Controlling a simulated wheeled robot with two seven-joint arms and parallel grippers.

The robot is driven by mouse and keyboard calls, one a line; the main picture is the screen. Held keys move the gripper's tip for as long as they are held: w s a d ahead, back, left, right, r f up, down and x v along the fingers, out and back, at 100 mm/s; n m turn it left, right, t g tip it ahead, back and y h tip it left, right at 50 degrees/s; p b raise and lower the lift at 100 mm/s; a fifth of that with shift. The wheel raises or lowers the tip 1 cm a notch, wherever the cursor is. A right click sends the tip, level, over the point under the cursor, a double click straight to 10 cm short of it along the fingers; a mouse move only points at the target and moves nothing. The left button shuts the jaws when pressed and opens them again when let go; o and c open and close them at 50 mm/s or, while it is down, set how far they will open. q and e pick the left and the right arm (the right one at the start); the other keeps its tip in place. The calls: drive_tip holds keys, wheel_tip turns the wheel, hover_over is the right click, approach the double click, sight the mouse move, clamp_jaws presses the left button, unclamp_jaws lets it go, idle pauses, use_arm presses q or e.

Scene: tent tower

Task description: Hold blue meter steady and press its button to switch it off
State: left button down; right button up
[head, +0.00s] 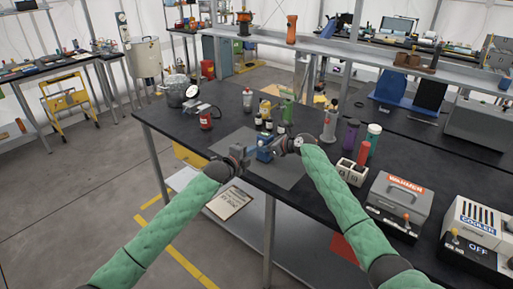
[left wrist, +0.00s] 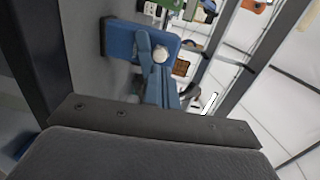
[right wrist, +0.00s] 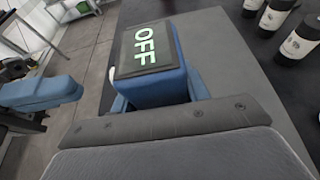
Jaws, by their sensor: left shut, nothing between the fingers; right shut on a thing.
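The blue meter (head: 265,154) stands on the grey mat on the dark table. Its screen reads OFF in the right wrist view (right wrist: 146,50). A pale round button shows on its side in the left wrist view (left wrist: 160,55). My right gripper (head: 277,147) is shut on the meter body from the right; its fingertips are mostly hidden. My left gripper (head: 247,156) is shut and empty to the left of the meter. Its blue fingers show in the right wrist view (right wrist: 72,90), with a gap between them and the meter.
Small dark bottles (right wrist: 300,42) stand behind the meter. A red can (head: 206,120) and a gauge (head: 186,92) are at the left of the table. A cream block with holes (head: 348,172) and a grey WARMER box (head: 398,195) stand at the right. Bare mat (head: 290,178) lies in front.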

use_arm(q)
drive_tip(key=v, duration=0.8)
use_arm(e)
drive_tip(key=shift+w+d, duration=0.1)
drive_tip(key=shift+d, duration=0.2)
use_arm(q)
drive_tip(key=shift+s+r, duration=0.1)
drive_tip(key=shift+r, duration=0.1)
use_arm(e)
drive_tip(key=o, duration=1.2)
drive_tip(key=shift+o, duration=0.2)
drive_tip(key=shift+d, duration=0.1)
